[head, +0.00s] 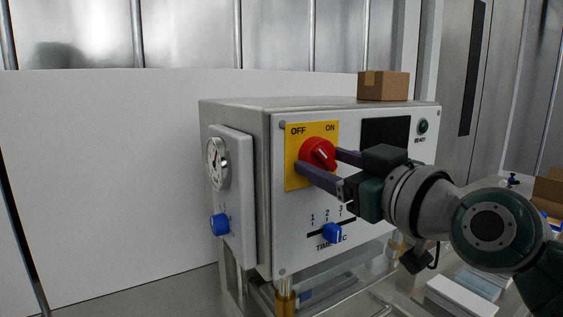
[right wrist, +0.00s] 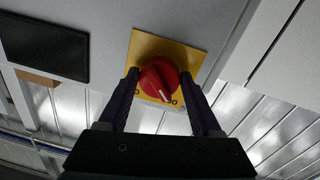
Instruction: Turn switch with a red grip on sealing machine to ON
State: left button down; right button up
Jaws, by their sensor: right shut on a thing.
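The sealing machine (head: 354,195) is a pale grey box with a yellow plate (head: 292,178) marked OFF at left and ON at right. A round red switch grip (head: 318,152) with a white pointer line sits on that plate. My right gripper (head: 318,165) reaches in from the right, its two purple fingers shut around the red grip. In the right wrist view the red grip (right wrist: 160,78) sits between the fingertips, its white line pointing down toward the plate's lettered edge. I cannot tell exactly which label it points at. My left gripper is not in view.
Below the plate is a blue slider knob (head: 332,233). A gauge (head: 218,163) and another blue knob (head: 220,224) are on the machine's left side. A green indicator (head: 423,126) is at upper right. A cardboard box (head: 384,86) stands on top.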

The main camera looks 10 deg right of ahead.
jog(key=c, duration=0.4)
jog(key=shift+o, duration=0.2)
jog(key=shift+m, duration=0.4)
jog(key=m+p, duration=0.1)
jog(key=m, duration=0.1)
jog(key=shift+r+m+p, duration=0.1)
jog(key=shift+m+p, duration=0.2)
jog(key=shift+m, duration=0.1)
jog(key=m+p, duration=0.1)
jog(key=m, duration=0.3)
jog(key=shift+a+m+g, duration=0.1)
jog(key=shift+m+g, duration=0.2)
jog(key=m+p, duration=0.1)
jog(key=m, duration=0.3)
jog(key=shift+s+r, duration=0.1)
jog(key=m+p, duration=0.1)
jog(key=m, duration=0.2)
jog(key=shift+m+g+y, duration=0.3)
jog(key=shift+m, duration=0.1)
jog(key=shift+r+m, duration=0.1)
jog(key=shift+m, duration=0.5)
